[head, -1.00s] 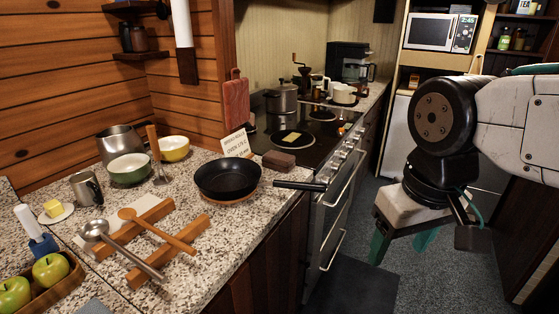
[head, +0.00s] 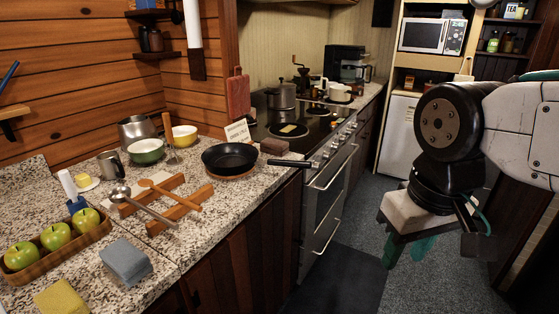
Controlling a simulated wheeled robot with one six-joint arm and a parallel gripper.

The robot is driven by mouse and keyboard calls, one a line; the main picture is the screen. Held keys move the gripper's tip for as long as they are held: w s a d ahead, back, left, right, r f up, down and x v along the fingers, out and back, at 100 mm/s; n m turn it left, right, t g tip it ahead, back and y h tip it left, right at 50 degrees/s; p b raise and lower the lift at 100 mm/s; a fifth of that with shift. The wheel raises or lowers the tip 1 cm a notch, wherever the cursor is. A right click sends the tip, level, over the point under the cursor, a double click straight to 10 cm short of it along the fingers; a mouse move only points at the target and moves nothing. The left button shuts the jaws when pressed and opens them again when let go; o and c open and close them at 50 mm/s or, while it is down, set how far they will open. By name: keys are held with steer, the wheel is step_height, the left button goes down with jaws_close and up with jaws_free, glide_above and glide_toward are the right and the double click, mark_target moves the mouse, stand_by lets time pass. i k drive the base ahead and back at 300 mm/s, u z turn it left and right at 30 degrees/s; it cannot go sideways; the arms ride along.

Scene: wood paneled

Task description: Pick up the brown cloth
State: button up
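The brown cloth (head: 274,146) is a small folded dark-brown bundle. It lies on the granite counter near its right edge, between the black frying pan and the stove, just behind the pan's handle. My gripper (head: 409,248) hangs at the right over the floor, well apart from the counter and the cloth. Its two teal fingers point down and look spread apart, with nothing seen between them. The wrist hides part of the fingers.
A black frying pan (head: 231,158) stands beside the cloth, its handle sticking out past the counter edge. A small sign (head: 237,133) stands behind it. The stove (head: 300,129) is to the right. A folded blue cloth (head: 126,262) lies at the front. The floor (head: 370,225) is clear.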

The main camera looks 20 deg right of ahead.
mark_target(276, 148)
steer(key=u, duration=0.05)
steer(key=k, duration=0.55)
steer(key=z, duration=1.1)
steer(key=i, duration=1.9)
steer(key=u, duration=1.1)
steer(key=i, duration=0.9)
steer(key=u, duration=0.85)
